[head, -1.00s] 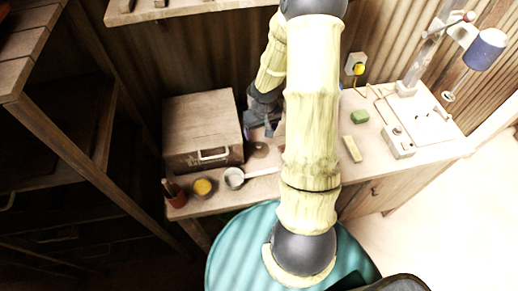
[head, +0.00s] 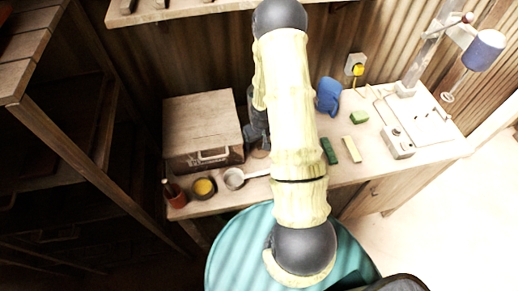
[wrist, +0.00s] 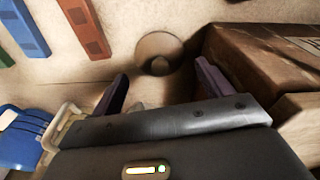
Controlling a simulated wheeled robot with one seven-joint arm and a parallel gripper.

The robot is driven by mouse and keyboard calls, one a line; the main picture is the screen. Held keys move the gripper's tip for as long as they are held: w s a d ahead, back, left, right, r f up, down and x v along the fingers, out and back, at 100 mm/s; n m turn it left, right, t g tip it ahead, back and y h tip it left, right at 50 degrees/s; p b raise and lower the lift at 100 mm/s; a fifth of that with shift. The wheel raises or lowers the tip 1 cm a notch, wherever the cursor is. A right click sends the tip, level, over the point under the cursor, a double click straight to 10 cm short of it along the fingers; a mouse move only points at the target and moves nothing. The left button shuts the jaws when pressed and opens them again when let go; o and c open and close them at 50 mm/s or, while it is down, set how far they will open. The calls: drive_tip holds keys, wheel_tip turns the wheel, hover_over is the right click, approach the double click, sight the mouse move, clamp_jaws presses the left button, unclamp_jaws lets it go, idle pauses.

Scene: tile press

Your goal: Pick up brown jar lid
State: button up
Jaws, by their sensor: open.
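The brown jar lid (wrist: 159,52) is a round, flat disc with a small darker spot at its middle. In the wrist view it lies on the pale worktop, just ahead of my fingertips and between their lines. My gripper (wrist: 163,84) is open and empty, with one dark finger on each side. In the head view my gripper (head: 259,132) hangs beside the wooden box, largely hidden by my arm. The lid (head: 261,153) shows there only as a small brown patch under the gripper.
The wooden box (head: 203,125) stands close left of the lid; in the wrist view its side (wrist: 255,62) is near the right finger. A small pan (head: 235,178) and a yellow-filled bowl (head: 204,187) stand in front. Several coloured bars and a blue object (head: 328,95) lie right.

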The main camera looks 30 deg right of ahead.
sight(259, 145)
drive_tip(key=shift+w+f+p, duration=0.2)
drive_tip(key=shift+f+p, duration=0.05)
drive_tip(key=shift+f, duration=0.8)
drive_tip(key=shift+w+f+p, duration=0.15)
drive_tip(key=shift+f+p, duration=0.05)
drive_tip(key=shift+f, duration=0.8)
drive_tip(key=c, duration=0.8)
wheel_tip(259, 145, up, 18)
drive_tip(key=shift+s, duration=0.1)
